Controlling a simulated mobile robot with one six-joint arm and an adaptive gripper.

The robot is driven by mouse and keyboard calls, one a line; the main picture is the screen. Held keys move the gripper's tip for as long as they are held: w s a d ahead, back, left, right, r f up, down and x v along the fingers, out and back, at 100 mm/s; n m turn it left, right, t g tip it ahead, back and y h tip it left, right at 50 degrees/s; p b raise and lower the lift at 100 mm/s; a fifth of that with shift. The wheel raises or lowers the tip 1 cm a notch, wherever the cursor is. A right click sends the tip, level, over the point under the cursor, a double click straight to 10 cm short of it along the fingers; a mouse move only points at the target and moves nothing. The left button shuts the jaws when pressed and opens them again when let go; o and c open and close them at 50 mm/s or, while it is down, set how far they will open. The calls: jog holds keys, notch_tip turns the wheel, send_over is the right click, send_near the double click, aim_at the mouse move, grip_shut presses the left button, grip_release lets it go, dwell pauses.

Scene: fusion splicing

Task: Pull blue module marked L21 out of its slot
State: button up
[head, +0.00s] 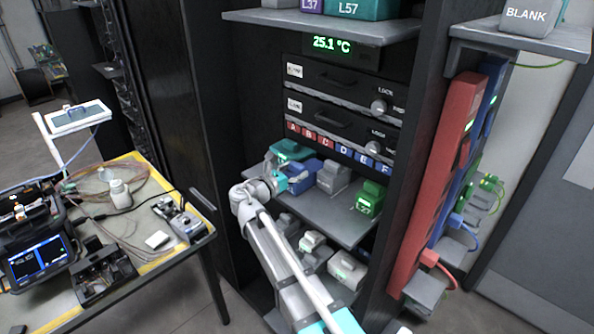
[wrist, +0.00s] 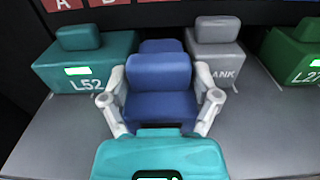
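A blue module (wrist: 160,106) stands in the shelf row between a teal module marked L52 (wrist: 85,74) and a grey module marked BLANK (wrist: 217,65). Its raised blue block lies between the two pale fingers of my gripper (wrist: 160,74), which sit close against its sides. The blue block sits nearer to me than the neighbours' raised blocks, and more blue (wrist: 160,45) shows behind it. Its marking is hidden behind my teal gripper body. In the head view my gripper (head: 279,184) is at the blue module (head: 304,171).
A green module (head: 369,197) stands at the right of the same shelf (head: 345,226). Pale modules (head: 346,270) sit on a shelf below. A red upright panel (head: 440,180) stands right of the rack. A cluttered table (head: 203,236) is at left.

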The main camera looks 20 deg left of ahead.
jog(key=shift+o, duration=0.6)
jog(key=shift+s, duration=0.1)
jog(key=v, duration=1.1)
jog(key=shift+s, duration=0.4)
jog(key=shift+s+a, duration=0.1)
jog(key=shift+a, duration=0.05)
